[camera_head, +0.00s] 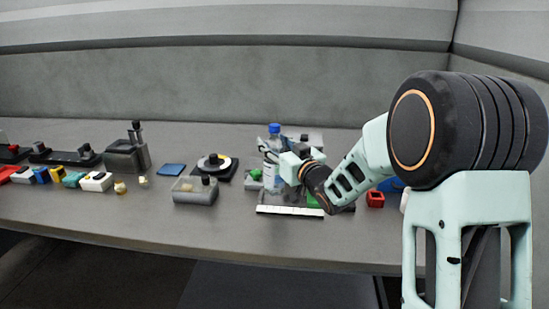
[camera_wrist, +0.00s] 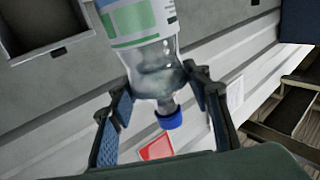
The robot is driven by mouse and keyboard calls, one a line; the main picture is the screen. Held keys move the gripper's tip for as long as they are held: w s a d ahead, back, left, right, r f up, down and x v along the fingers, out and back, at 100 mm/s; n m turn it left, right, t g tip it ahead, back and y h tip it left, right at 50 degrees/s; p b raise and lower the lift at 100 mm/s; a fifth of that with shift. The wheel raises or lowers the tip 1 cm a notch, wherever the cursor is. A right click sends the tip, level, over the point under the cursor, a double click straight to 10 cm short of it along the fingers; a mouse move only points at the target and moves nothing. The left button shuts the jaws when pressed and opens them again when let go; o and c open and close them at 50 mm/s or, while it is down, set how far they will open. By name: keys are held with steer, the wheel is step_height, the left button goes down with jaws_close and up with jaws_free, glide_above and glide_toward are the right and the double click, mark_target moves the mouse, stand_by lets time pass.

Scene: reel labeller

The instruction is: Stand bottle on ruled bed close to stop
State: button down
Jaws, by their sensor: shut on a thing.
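The bottle (camera_head: 272,172) is clear with a white and green label and a blue cap. It stands upright, cap up, in the head view, among the parts right of centre. The wrist view shows its neck end (camera_wrist: 155,75), with the cap towards the camera and the base out of frame. My gripper (camera_wrist: 158,88) is shut on the bottle, one finger on each side below the label's edge. A white ruled strip (camera_head: 289,211) lies in front of the bottle; the bed behind it is largely hidden by my arm. I cannot tell the stop, or whether the bottle's base touches anything.
A grey open bin (camera_head: 194,197) and a round reel device (camera_head: 213,162) stand left of the bottle. A blue pad (camera_head: 171,169) lies farther left. A red block (camera_head: 375,199) is to the right. Table room is clear in front of the bin.

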steer(key=shift+w+f, duration=0.15)
steer(key=shift+w, duration=0.05)
steer(key=shift+w+f+b, duration=0.2)
steer(key=shift+f+b, duration=0.75)
steer(key=shift+f, duration=0.8)
steer(key=shift+f, duration=0.15)
steer(key=c, duration=1)
jaws_free()
steer(key=shift+c, duration=0.2)
steer(key=shift+r, duration=0.25)
steer(key=v, duration=1.2)
steer(key=shift+f, duration=0.1)
